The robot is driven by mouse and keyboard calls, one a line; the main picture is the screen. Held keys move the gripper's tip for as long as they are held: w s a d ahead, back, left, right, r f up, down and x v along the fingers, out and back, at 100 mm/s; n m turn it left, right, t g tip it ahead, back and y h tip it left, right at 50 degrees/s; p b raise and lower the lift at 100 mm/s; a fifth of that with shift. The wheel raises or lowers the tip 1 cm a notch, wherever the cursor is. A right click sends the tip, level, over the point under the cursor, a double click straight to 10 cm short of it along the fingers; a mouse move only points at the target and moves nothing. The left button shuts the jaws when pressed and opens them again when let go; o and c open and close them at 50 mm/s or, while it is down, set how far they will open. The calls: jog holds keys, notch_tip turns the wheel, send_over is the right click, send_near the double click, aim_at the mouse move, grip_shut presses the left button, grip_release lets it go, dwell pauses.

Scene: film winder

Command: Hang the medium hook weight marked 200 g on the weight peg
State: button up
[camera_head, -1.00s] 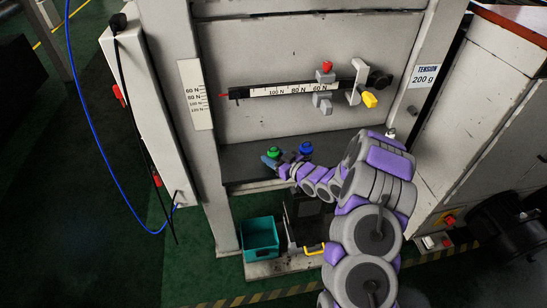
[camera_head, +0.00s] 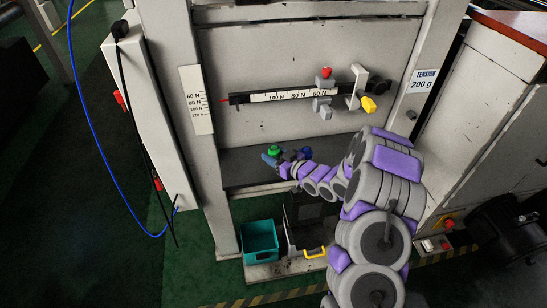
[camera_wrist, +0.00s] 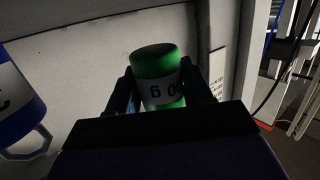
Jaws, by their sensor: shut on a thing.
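A green weight (camera_head: 274,150) is between the fingers of my gripper (camera_head: 276,158), over the dark shelf (camera_head: 250,168). In the wrist view the green weight (camera_wrist: 158,75) is upright between the two dark fingers (camera_wrist: 162,92), which are shut on it. A blue weight (camera_head: 306,152) stands to the right, partly hidden by my arm. In the wrist view the blue weight (camera_wrist: 14,108) is at the left edge with a pale hook-like loop; its marking is not readable. I cannot tell which part is the weight peg.
A dark beam (camera_head: 243,99) with a newton scale crosses the panel above the shelf, with a red knob (camera_head: 326,72) and yellow knob (camera_head: 368,104). A teal bin (camera_head: 260,240) sits below the shelf.

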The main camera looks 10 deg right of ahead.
jog(key=s+d+r+p, duration=0.1)
jog(key=s, duration=1.4)
jog(key=shift+d, duration=0.25)
jog(key=shift+s, duration=0.1)
jog(key=o, duration=0.6)
jog(key=c, duration=0.5)
